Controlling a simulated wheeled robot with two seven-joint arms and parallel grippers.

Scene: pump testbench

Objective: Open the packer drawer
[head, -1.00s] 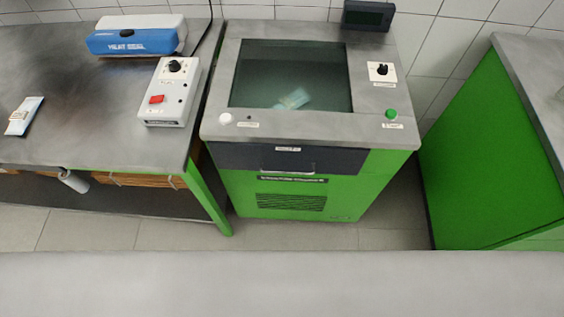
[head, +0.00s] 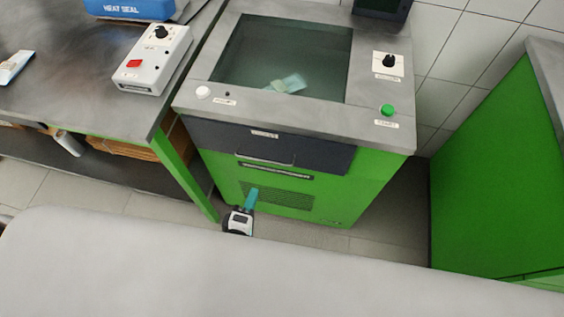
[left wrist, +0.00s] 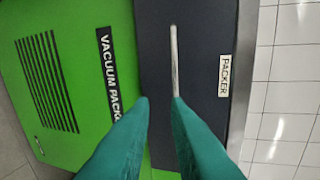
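The packer drawer (head: 318,154) has a dark front on the green vacuum packer (head: 375,180) and looks shut. Its thin metal handle (head: 265,161) runs across the front. In the left wrist view the dark drawer front (left wrist: 200,40) carries a PACKER label, and the handle (left wrist: 174,60) stands lengthwise ahead of the fingertips. My left gripper (head: 251,190) has teal fingers and is below the handle in the head view. In the left wrist view its fingertips (left wrist: 161,98) are apart with nothing between them; the handle lines up with the right-hand finger. My right gripper is out of view.
A steel bench (head: 95,85) with a white control box (head: 155,62) stands to the left. A green cabinet (head: 495,180) stands to the right across a gap. A clear packet (head: 288,83) shows under the packer's lid.

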